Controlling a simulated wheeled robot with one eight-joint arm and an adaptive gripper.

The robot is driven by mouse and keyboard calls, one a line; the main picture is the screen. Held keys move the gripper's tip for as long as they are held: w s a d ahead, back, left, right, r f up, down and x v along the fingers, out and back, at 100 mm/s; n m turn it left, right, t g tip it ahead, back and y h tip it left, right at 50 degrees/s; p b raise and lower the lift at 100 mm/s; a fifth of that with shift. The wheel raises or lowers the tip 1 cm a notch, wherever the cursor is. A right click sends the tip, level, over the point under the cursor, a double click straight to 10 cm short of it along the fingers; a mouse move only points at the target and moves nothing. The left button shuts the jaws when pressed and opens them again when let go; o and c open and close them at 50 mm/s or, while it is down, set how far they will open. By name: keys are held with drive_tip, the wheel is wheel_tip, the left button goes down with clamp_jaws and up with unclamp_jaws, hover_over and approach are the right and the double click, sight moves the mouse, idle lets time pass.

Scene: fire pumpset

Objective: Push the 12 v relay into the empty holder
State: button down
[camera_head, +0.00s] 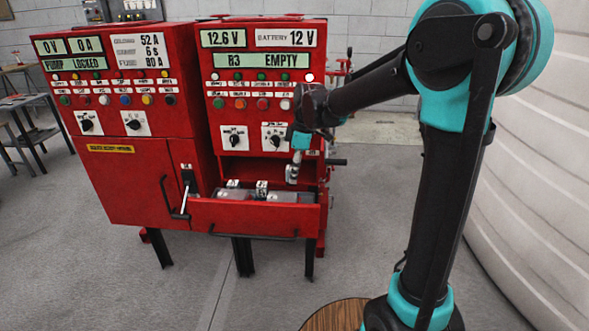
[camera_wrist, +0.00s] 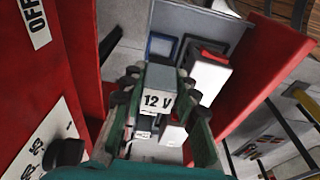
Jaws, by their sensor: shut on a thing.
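The 12 V relay (camera_wrist: 157,103) is a grey block with a "12 V" label, seen between my fingers in the wrist view. My gripper (camera_wrist: 155,120) is shut on it. In the head view my gripper (camera_head: 299,141) points down over the right part of the open drawer, and the grey relay (camera_head: 292,173) hangs below it, apart from the drawer parts as far as I can tell. In the wrist view a blue-edged frame (camera_wrist: 160,46) and a dark frame (camera_wrist: 189,47) sit in the grey tray beyond the relay. I cannot tell which is the empty holder.
A white block with a red top (camera_wrist: 209,72) stands in the drawer. The open red drawer (camera_head: 255,216) has raised walls, and white-labelled parts (camera_head: 262,189) sit inside.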

drive_tip(key=shift+f, duration=2.15)
drive_tip(key=shift+f, duration=1.25)
drive_tip(key=c, duration=1.1)
unclamp_jaws()
wheel_tip(320, 180, up, 12)
drive_tip(key=d, duration=0.2)
drive_tip(key=shift+f, duration=0.1)
drive_tip(key=s+d+f+m+t+h, duration=0.2)
drive_tip(key=s+d+f+m+t, duration=0.2)
drive_tip(key=s+d+f+m, duration=1.3)
drive_tip(key=s+d, duration=0.2)
drive_tip(key=d, duration=0.1)
drive_tip(key=shift+s+d+m, duration=0.15)
drive_tip(key=shift+d+m, duration=0.15)
drive_tip(key=shift+d, duration=0.05)
